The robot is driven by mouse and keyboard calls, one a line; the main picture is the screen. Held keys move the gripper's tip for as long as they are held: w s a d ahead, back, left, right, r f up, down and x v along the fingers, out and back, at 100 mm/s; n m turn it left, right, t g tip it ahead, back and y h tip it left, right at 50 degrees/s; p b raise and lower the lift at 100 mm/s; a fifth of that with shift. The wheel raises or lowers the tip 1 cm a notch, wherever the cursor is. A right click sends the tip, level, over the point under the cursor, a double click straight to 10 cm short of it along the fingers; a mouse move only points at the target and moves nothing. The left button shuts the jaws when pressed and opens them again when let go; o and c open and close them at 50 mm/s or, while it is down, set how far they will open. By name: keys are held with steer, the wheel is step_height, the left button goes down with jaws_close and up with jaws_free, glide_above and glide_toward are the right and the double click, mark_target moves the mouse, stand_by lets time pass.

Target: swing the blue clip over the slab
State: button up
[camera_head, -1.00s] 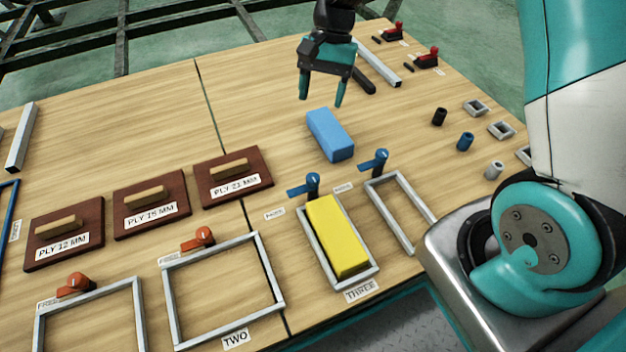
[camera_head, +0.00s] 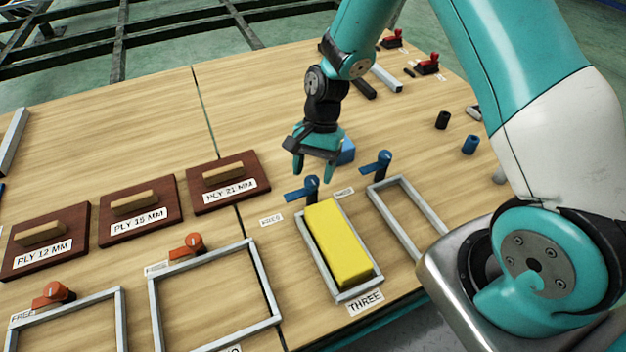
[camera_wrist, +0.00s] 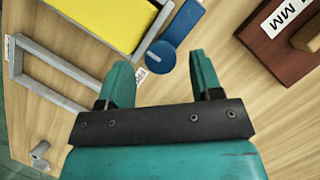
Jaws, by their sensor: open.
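The yellow slab (camera_head: 338,245) lies inside the grey frame (camera_head: 372,270) labelled THREE; it also shows in the wrist view (camera_wrist: 105,20). The blue clip (camera_head: 303,190) stands at that frame's far end, its lever pointing left, off the slab. In the wrist view the clip (camera_wrist: 162,54) lies just beyond my fingertips, its lever pointing away from the slab. My gripper (camera_head: 314,174) is open and empty, above and just behind the clip; in the wrist view its teal fingers (camera_wrist: 163,68) stand apart, with the clip ahead of the gap. I see no contact.
A second blue clip (camera_head: 378,163) stands at the empty frame (camera_head: 412,215) to the right. A blue block (camera_head: 347,151) is mostly hidden behind my gripper. Brown boards with wooden handles, such as PLY 21 MM (camera_head: 228,180), lie left. Orange clips (camera_head: 190,245) stand at the left frames.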

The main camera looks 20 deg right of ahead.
steer(key=shift+x, duration=1)
steer(key=c, duration=0.9)
